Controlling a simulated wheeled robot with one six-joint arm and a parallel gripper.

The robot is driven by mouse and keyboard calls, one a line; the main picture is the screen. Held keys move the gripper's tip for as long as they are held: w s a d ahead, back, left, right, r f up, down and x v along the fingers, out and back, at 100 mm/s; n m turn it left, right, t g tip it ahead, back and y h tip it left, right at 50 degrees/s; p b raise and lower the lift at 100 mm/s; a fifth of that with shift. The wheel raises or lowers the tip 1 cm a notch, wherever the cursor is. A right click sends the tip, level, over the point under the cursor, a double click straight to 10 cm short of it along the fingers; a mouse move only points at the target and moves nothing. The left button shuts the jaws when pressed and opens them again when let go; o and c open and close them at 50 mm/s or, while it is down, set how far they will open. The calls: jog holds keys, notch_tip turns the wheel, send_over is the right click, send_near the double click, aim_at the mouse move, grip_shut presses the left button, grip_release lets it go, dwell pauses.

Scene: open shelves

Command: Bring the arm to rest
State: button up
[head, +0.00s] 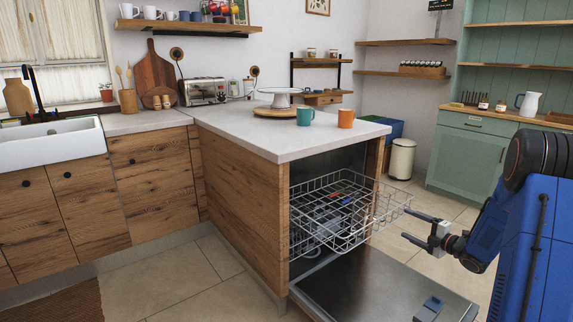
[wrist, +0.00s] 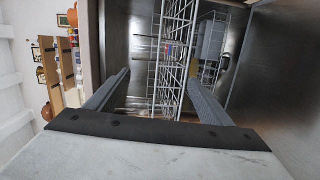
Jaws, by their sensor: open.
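My gripper (head: 418,229) is at the right in the head view, in front of the pulled-out dishwasher rack and a little apart from it. Its two fingers are spread with nothing between them. In the wrist view the open fingers (wrist: 158,100) point toward the wire rack (wrist: 172,55) and the metal inside of the dishwasher. My blue arm reaches in from the right edge of the head view.
The wire rack (head: 340,228) juts out of the dishwasher above its lowered door (head: 370,283). A grey item (head: 429,308) lies on the door. A teal mug (head: 305,115) and an orange mug (head: 346,118) stand on the counter (head: 255,135). Floor is free beyond the rack.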

jog(key=s+a+r+m+g+h, duration=0.1)
jog(key=s+a+r+m+h, duration=0.2)
jog(key=s+r+m+h, duration=0.4)
jog(key=s+a+r+m+g+h, duration=0.25)
jog(key=s+r+m, duration=0.3)
jog(key=r, duration=0.45)
jog(key=s+a+f+m+g, duration=0.1)
jog(key=s+a, duration=0.4)
jog(key=s, duration=0.7)
jog(key=s+a+f+m+g+y, duration=0.1)
jog(key=s+a+m, duration=0.5)
jog(key=s, duration=0.7)
jog(key=s+a+f+m+g, duration=0.2)
jog(key=s+a+m+g, duration=0.2)
jog(key=s, duration=0.9)
jog(key=shift+s+a+f+y, duration=0.25)
jog(key=shift+a+y, duration=0.1)
jog(key=shift+a, duration=0.4)
